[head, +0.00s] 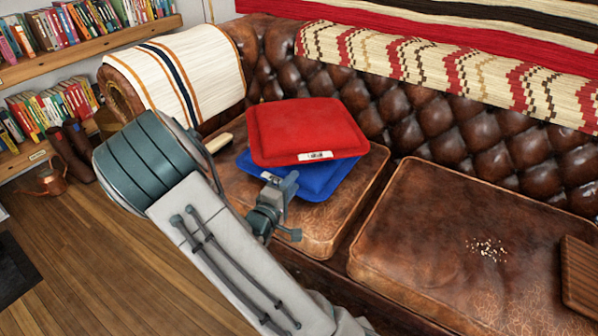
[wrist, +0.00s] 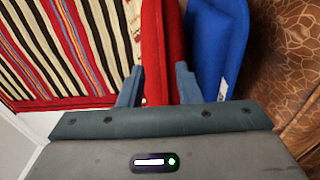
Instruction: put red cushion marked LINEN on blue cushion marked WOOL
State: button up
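The red cushion (head: 305,128) is above the blue cushion (head: 335,178) in the head view, covering most of it. Small white labels show on their front edges, too small to read. The blue cushion lies on the left seat. My gripper (head: 275,198) is at their front left, partly behind my arm. In the wrist view the red cushion (wrist: 153,40) fills the space between the fingers of my gripper (wrist: 158,85), one on each side. The blue cushion (wrist: 222,45) is just beyond the right finger there, with a narrow gap from the red one.
The brown leather sofa has a right seat cushion (head: 435,235) with crumbs (head: 487,250) on it and a wooden block (head: 580,275) at its edge. A striped throw (head: 185,70) covers the left armrest. Bookshelves (head: 90,60) and a copper can (head: 50,180) are at left.

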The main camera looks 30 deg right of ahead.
jog(key=w+a+f+m+g+y, duration=0.1)
jog(key=w+a+f+m+y, duration=0.15)
jog(key=a+f+y, duration=0.35)
jog(key=s+a+r+m+g+y, duration=0.2)
jog(key=s+a+r+y, duration=0.35)
jog(key=a+y, duration=0.3)
jog(key=s+d+r+m+g, duration=0.1)
jog(key=s+r+g, duration=0.2)
jog(key=s, duration=0.5)
jog(key=s+d+r+m+g, duration=0.1)
jog(key=s+r+g, duration=0.2)
jog(key=s, duration=0.6)
jog(key=shift+s+d+r, duration=0.2)
jog(key=shift+d+r, duration=0.1)
jog(key=shift+r, duration=0.3)
